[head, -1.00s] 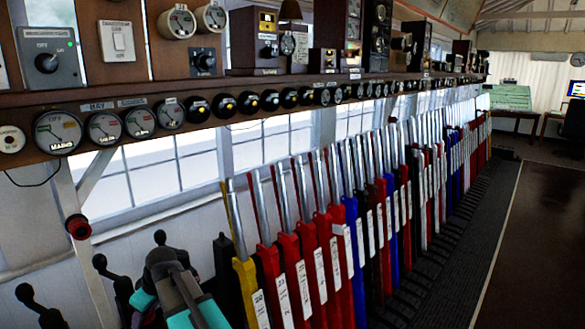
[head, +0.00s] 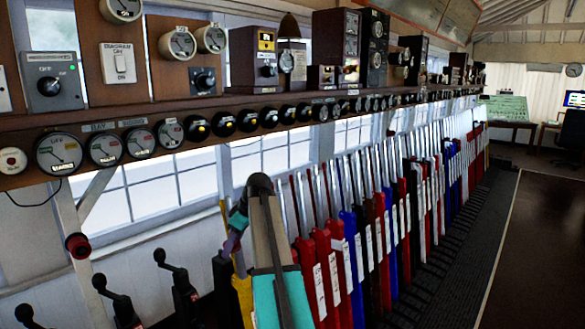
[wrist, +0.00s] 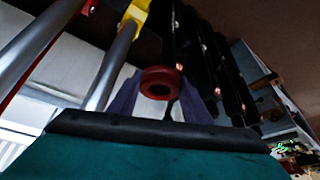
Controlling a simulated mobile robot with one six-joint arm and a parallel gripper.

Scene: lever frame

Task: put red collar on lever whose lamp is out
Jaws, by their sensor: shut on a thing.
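My gripper (wrist: 165,95) is shut on the red collar (wrist: 160,82), a ring with a dark hole, held between its purple fingers in the wrist view. In the head view my gripper (head: 231,244) is near the yellow lever (head: 243,290), at the near end of the lever row; the collar is hidden there. Red levers (head: 312,270) with bright steel tops stand right of my arm. The collar appears apart from the lever tops. A row of round lamps (head: 222,123) runs under the shelf. Some show yellowish centres; I cannot tell which is out.
A shelf (head: 200,105) with instruments runs above the levers. Black handles (head: 175,275) stand at the lower left. A red round fitting (head: 77,245) is on the post. The floor (head: 540,250) to the right is clear.

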